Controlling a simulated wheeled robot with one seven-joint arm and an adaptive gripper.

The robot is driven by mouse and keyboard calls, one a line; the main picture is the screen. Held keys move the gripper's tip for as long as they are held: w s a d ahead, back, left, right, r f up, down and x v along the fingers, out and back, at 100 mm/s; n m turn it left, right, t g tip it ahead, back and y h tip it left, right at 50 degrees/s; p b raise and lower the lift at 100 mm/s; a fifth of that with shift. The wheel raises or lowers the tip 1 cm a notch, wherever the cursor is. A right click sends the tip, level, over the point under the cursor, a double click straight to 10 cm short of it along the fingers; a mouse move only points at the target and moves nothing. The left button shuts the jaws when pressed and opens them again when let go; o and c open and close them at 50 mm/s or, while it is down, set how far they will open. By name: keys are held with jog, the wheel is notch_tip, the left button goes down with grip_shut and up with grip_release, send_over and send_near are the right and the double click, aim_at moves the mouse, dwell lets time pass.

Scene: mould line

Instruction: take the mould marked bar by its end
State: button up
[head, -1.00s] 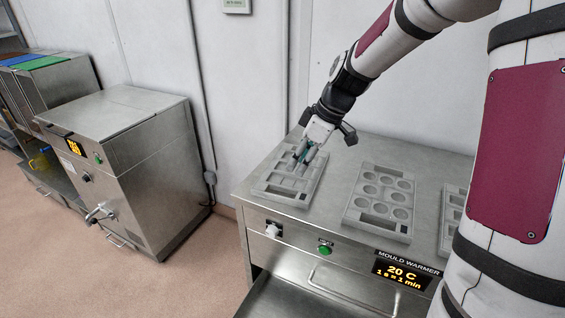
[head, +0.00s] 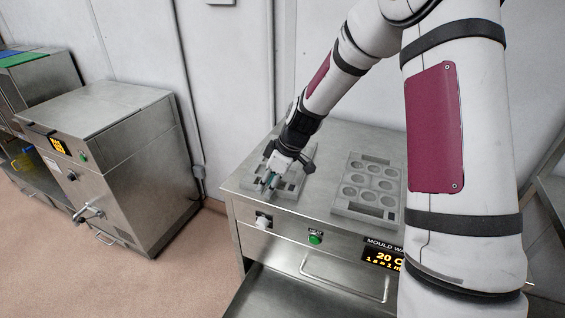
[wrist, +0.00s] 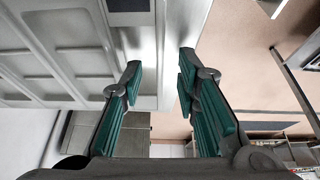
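A grey mould with rectangular cavities (head: 291,184) lies on the left of the warmer top. It also fills the upper left of the wrist view (wrist: 75,60), with a dark label patch near its edge. I cannot read its marking. My gripper (head: 266,187) is over the near part of this mould and hides some of it. In the wrist view my gripper (wrist: 160,68) is open, its green-padded fingers apart with nothing held. The mould's edge lies close to the left finger; I cannot tell whether they touch.
A second mould with round cavities (head: 367,186) lies to the right on the mould warmer (head: 318,213). The warmer has a green button (head: 315,237) and a display reading 20 C. A steel machine (head: 105,160) stands to the left, with open floor (head: 190,270) between.

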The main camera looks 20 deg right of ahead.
jog(key=shift+w+a+f, duration=0.1)
jog(key=shift+f, duration=0.2)
jog(key=shift+f, duration=0.1)
grip_shut()
notch_tip(320, 180, up, 14)
jog(key=p, duration=0.1)
dwell(1.0)
